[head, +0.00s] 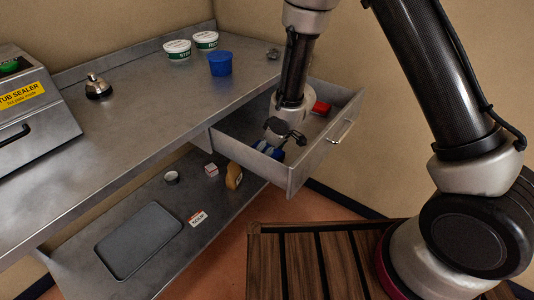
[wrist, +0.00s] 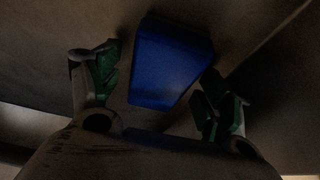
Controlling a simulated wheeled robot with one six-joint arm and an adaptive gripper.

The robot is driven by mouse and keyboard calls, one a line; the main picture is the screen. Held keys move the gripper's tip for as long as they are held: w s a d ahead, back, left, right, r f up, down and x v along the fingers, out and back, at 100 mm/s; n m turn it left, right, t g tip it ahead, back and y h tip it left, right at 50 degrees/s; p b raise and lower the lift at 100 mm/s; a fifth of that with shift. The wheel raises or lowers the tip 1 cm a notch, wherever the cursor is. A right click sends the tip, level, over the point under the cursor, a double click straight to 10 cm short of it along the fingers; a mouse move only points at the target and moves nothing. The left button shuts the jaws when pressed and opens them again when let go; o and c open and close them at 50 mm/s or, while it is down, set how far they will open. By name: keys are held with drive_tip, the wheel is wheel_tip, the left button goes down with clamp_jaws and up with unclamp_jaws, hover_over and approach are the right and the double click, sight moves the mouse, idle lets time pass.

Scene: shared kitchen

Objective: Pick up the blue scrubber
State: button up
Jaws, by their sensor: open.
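The blue scrubber (wrist: 170,62) shows in the wrist view as a dark blue block inside the open drawer. It lies between the two fingers of my open gripper (wrist: 158,88), with a gap on each side. In the head view my gripper (head: 287,137) points down into the drawer. Blue shapes (head: 270,150) show just below my gripper there; they are partly hidden, and I cannot tell their outlines.
The open metal drawer (head: 297,178) has walls close around my gripper. A red item (head: 321,107) lies farther back in it. The counter (head: 150,115) holds a blue cup (head: 221,63) and two white tubs. The lower shelf holds a grey tray (head: 139,240).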

drive_tip(key=shift+c, duration=0.2)
drive_tip(key=c, duration=1.1)
drive_tip(key=shift+d, duration=0.1)
drive_tip(key=shift+r, duration=0.1)
